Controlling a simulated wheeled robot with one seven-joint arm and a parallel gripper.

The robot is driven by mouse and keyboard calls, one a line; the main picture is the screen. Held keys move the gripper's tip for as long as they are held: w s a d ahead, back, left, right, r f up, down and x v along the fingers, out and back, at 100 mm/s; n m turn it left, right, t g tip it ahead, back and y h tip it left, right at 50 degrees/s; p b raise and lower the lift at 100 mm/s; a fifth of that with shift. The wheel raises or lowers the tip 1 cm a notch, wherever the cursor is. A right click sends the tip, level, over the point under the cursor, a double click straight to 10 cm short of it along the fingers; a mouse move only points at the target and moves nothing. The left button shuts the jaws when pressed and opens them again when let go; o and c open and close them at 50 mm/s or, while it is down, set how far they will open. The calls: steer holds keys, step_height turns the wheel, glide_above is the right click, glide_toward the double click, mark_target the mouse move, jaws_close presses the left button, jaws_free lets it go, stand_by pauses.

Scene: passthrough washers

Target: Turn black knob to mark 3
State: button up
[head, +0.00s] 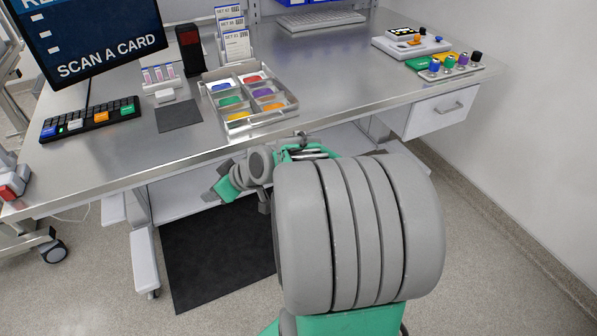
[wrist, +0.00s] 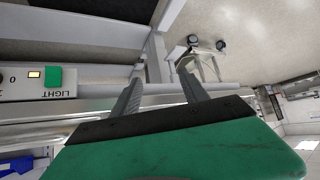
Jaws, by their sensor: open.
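The black knob (head: 476,57) stands at the right end of a small panel (head: 447,70) at the back right of the desk, in the head view. Its pointer and the mark numbers are too small to read. In the head view my arm is folded low at the desk's front edge, well left of the panel and nearer to me.
The steel desk (head: 330,75) holds a compartment tray (head: 290,118), keyboard (head: 92,117), monitor (head: 85,35) and white device (head: 411,46). A drawer (head: 440,112) hangs below the knob panel. The wrist view shows a light switch panel (wrist: 35,84) at left. A wall bounds the right.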

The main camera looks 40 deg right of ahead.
steer(key=w+d+f+m+t+b, duration=0.1)
steer(key=w+d+f+t+b, duration=0.15)
steer(key=d+f, duration=0.5)
steer(key=s+d+m+t+h+b, duration=0.2)
steer(key=s+d+t+h+b, duration=0.15)
steer(key=d, duration=0.55)
steer(key=s+d+m+t+h+b, duration=0.3)
steer(key=d+h, duration=0.1)
steer(key=d, duration=0.6)
steer(key=p+x, duration=0.1)
steer(key=x, duration=0.6)
steer(key=shift+w+p, duration=0.25)
steer(key=shift+p, duration=0.05)
jaws_close()
